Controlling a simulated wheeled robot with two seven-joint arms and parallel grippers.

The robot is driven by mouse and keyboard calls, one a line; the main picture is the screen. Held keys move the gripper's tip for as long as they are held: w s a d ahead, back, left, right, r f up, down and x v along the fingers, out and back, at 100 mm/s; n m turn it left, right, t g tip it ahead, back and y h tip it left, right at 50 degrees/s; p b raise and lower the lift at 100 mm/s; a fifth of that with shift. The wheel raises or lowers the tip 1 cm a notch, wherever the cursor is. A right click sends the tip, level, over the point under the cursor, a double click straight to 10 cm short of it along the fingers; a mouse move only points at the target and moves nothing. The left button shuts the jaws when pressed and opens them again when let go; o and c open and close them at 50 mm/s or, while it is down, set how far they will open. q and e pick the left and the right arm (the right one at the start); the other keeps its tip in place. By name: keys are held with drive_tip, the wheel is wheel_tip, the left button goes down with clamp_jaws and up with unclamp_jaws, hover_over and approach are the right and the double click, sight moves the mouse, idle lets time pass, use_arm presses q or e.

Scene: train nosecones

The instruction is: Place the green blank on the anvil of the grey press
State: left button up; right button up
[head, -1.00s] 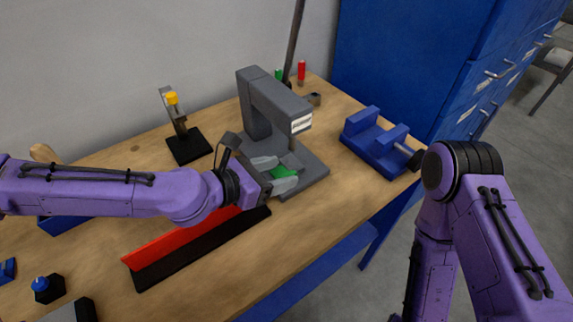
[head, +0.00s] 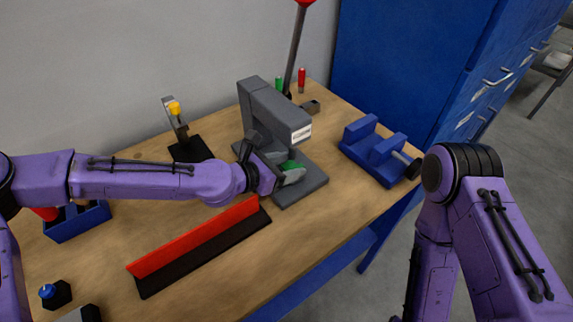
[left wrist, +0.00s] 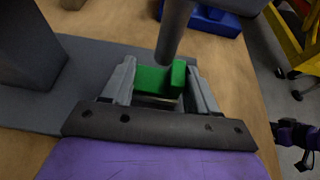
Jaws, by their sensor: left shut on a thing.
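The grey press (head: 262,103) stands at the back middle of the bench, with its flat base (head: 312,182) reaching forward under the head. My left gripper (head: 290,174) is at the press, under the overhanging head. It is shut on the green blank (head: 293,165). In the left wrist view the green blank (left wrist: 154,79) sits between the two grey fingers, with the press's round ram (left wrist: 174,32) standing close at it. The anvil is hidden behind the blank and fingers, so contact with it cannot be told. The right gripper is out of the head view; only my right arm shows.
A red and black brake-like bar (head: 200,245) lies in front of the press. A blue vise (head: 378,150) stands to its right, and a black stand with a yellow top (head: 188,145) to its left. A blue bin (head: 78,222) sits at the left.

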use_arm(q)
drive_tip(key=shift+f, duration=0.2)
drive_tip(key=o, duration=1.1)
drive_tip(key=shift+r, duration=0.1)
drive_tip(key=shift+a+r, duration=0.1)
drive_tip(key=shift+r, duration=0.15)
drive_tip(key=v, duration=1.1)
drive_tip(key=shift+r+p, duration=0.1)
drive_tip(key=shift+p, duration=0.3)
drive_tip(key=shift+s+a, duration=0.25)
drive_tip(key=shift+s, duration=0.05)
